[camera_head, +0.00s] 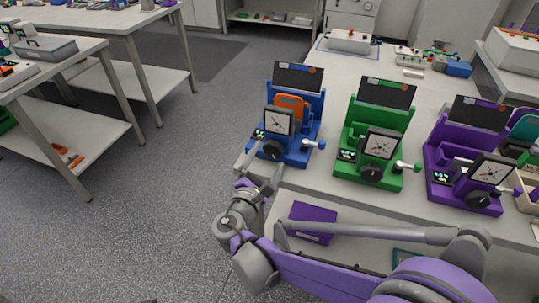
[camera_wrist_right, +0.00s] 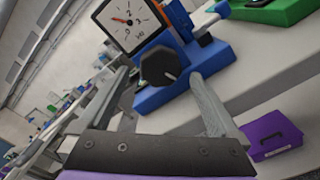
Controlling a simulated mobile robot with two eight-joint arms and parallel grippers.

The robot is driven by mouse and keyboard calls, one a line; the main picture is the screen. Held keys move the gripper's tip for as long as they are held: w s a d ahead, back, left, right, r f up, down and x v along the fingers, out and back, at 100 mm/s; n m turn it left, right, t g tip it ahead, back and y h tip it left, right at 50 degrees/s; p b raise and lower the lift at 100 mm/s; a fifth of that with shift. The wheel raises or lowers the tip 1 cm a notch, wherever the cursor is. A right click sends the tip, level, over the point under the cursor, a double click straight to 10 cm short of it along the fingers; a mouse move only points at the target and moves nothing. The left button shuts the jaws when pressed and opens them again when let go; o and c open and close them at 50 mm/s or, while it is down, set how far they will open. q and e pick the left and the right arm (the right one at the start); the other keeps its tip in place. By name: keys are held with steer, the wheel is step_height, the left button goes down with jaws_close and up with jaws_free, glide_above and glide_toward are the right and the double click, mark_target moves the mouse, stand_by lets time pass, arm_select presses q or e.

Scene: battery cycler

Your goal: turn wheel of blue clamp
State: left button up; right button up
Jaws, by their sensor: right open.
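The blue clamp (camera_head: 298,150) stands on the bench at the left of a row of clamps, with a square dial (camera_head: 279,122) on its front and an orange piece (camera_head: 290,103) in it. Its black wheel (camera_head: 272,149) sits low on the front, below the dial. My right gripper (camera_head: 264,172) is open just in front of the wheel. In the right wrist view the faceted wheel (camera_wrist_right: 158,68) shows between the two spread finger ends (camera_wrist_right: 160,78). I cannot tell whether either finger touches it. My left gripper is not in view.
A green clamp (camera_head: 352,139) and a purple clamp (camera_head: 440,160) stand to the right on the bench. A blue lever with a white knob (camera_head: 320,145) sticks out right of the wheel. A purple box (camera_head: 312,214) lies below, behind my arm. Open floor lies left.

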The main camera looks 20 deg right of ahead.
steer(key=shift+x, duration=1)
steer(key=c, duration=1.4)
steer(key=shift+o, duration=0.2)
steer(key=shift+m+p, duration=0.3)
steer(key=shift+m, duration=1.3)
steer(key=o, duration=1.4)
steer(key=shift+c, duration=0.2)
